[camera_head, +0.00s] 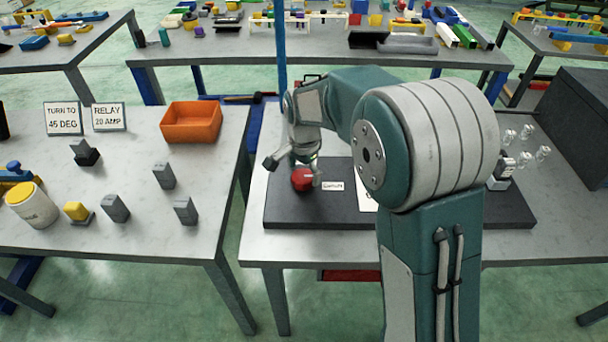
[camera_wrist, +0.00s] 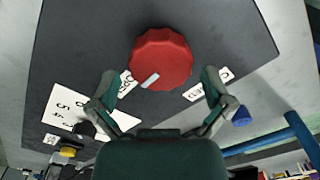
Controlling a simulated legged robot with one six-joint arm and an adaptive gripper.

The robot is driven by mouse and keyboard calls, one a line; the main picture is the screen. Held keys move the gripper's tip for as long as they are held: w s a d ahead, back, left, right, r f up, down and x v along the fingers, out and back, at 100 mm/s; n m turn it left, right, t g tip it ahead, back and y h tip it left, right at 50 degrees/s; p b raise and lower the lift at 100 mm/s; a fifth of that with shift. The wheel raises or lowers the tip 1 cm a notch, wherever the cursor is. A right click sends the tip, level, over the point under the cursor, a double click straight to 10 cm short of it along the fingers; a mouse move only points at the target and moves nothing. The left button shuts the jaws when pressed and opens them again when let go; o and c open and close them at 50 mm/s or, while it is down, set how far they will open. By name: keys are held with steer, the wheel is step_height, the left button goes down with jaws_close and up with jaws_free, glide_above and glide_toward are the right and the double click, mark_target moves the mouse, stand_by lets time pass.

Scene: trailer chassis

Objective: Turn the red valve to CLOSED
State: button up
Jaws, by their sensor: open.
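The red valve (camera_wrist: 161,58) is a round, ridged knob on a dark board (camera_wrist: 75,45). Its pale pointer mark faces the lower left in the wrist view, near the left label (camera_wrist: 127,84). The right label (camera_wrist: 208,85) seems to read CLOSED; the left one is partly hidden by a finger. My gripper (camera_wrist: 158,80) is open, its fingers spread below and to either side of the knob, with no clear contact. In the head view, my gripper (camera_head: 293,165) is above and around the valve (camera_head: 302,180), partly covering it.
The board (camera_head: 300,215) lies on the right table, also holding a white sheet (camera_head: 366,198) and a small device (camera_head: 500,177). My arm hides part of it. The left table holds an orange bin (camera_head: 191,121), signs and blocks. A blue post (camera_head: 281,50) stands behind.

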steer(key=shift+a+f, duration=0.35)
steer(key=shift+f, duration=0.25)
steer(key=shift+d, duration=0.15)
steer(key=shift+c, duration=0.6)
steer(key=shift+d+r, duration=0.1)
steer(key=c, duration=0.9)
steer(key=shift+o, duration=0.2)
